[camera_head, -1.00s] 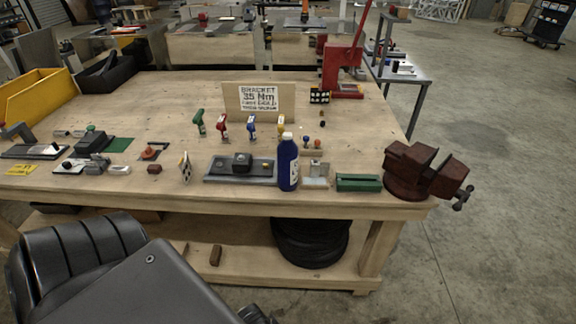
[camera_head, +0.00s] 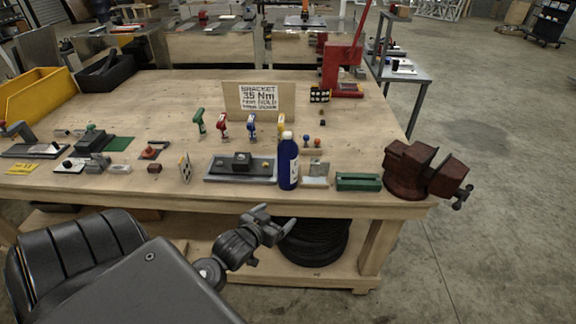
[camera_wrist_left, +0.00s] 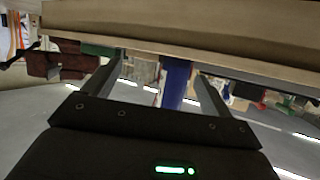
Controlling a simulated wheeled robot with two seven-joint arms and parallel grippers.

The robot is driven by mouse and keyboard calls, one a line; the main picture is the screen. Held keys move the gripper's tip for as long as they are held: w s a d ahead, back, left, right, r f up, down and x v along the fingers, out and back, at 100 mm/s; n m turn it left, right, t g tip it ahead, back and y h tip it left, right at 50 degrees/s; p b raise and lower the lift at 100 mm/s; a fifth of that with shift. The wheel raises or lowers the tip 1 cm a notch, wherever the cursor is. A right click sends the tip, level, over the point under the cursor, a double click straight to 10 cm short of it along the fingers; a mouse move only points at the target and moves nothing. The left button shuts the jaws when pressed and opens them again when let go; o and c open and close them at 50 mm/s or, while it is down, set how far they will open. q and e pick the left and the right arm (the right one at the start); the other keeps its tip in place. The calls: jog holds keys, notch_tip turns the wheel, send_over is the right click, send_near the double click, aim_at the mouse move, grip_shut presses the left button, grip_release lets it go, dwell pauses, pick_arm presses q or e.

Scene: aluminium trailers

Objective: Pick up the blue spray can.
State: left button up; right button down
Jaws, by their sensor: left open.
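The blue spray can (camera_head: 288,165) stands upright near the front edge of the workbench, with a pale cap and a white label. My left gripper (camera_head: 278,216) is open and empty, in front of the bench edge and below the can's base. In the left wrist view, which is upside down, the blue can (camera_wrist_left: 175,84) shows between the two spread fingers of the left gripper (camera_wrist_left: 158,64), apart from them and beyond the bench edge. My right gripper is not in view.
The wooden workbench (camera_head: 150,190) has its front edge between my left gripper and the can. A grey fixture (camera_head: 240,168) stands left of the can. A small stand (camera_head: 315,172), a green block (camera_head: 358,182) and a red vise (camera_head: 425,172) are to the right.

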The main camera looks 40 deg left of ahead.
aim_at(282, 170)
pick_arm(q)
jog(key=w+a+r+t, duration=0.1)
jog(key=w+a+r, duration=0.1)
jog(key=w, duration=0.1)
jog(key=w+a+r+t+p, duration=0.1)
jog(key=w+a+r, duration=0.1)
jog(key=w, duration=0.1)
jog(key=w+a+r+t+y, duration=0.1)
jog(key=w+a+r+t, duration=0.1)
jog(key=w, duration=0.1)
jog(key=shift+w+a+r+n, duration=0.15)
jog(key=shift+a+r+n, duration=0.05)
jog(key=shift+a+n, duration=0.15)
jog(key=shift+w, duration=0.3)
jog(key=shift+w+a+r+p, duration=0.15)
jog(key=shift+w+p, duration=0.15)
jog(key=shift+p, duration=0.3)
jog(key=w, duration=0.1)
jog(key=w+p, duration=0.1)
jog(key=w, duration=0.1)
jog(key=shift+w+a, duration=0.25)
jog(key=shift+w, duration=0.1)
jog(key=shift+w+f+p, duration=0.2)
jog(key=shift+w+p, duration=0.1)
jog(key=shift+w, duration=0.1)
jog(key=shift+s, duration=0.1)
